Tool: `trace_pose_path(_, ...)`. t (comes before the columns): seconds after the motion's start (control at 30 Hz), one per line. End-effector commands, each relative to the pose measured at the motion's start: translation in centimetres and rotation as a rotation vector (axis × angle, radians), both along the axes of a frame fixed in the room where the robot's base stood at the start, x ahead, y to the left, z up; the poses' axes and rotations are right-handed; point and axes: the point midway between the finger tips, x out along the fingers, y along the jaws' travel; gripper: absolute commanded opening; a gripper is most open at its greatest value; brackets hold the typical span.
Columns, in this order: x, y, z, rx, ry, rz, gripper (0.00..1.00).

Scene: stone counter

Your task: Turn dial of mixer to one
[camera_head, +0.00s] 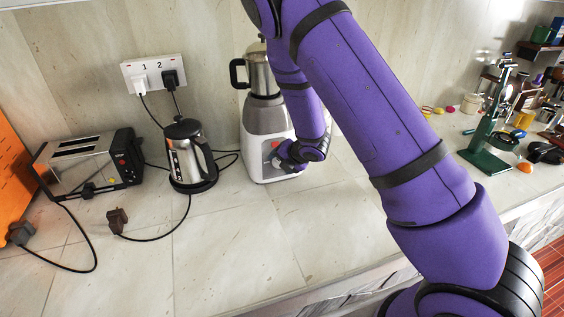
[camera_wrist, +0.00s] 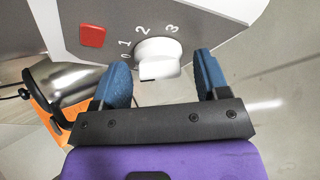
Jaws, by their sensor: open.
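The mixer (camera_head: 262,118) stands on the counter against the back wall, with a grey and white body and a metal jar with a black handle on top. In the wrist view its white dial (camera_wrist: 158,60) sits on the grey panel (camera_wrist: 200,17), with the marks 0, 1, 2 and 3 around it and a red square button (camera_wrist: 92,36) to the left. A dark mark on the dial's front edge is at its lower left. My gripper (camera_wrist: 162,82) is open, its blue fingers to the left and right of the dial, apart from it. In the head view my arm hides the dial.
A kettle (camera_head: 186,155) and a toaster (camera_head: 90,163) stand left of the mixer. Loose cables and a plug (camera_head: 117,220) lie on the counter. A green stand (camera_head: 490,130) and small items are at the right. The front counter (camera_head: 240,245) is clear.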

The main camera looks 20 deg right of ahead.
Motion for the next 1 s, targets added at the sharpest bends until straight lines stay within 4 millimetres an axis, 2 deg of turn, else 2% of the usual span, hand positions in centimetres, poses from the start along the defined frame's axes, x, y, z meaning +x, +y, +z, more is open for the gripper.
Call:
trace_pose_path(0.27,0.08,0.04,-0.05,0.001,-0.001,0.0,0.68)
trace_pose_path(0.4,0.07,0.03,-0.05,0.001,-0.001,0.0,0.36)
trace_pose_path(0.47,0.07,0.03,-0.05,0.0,0.0,0.0,0.25)
trace_pose_path(0.77,0.07,0.03,-0.05,0.006,0.0,-0.004,0.25)
trace_pose_path(1.0,0.03,-0.06,-0.11,0.074,0.0,-0.047,0.25)
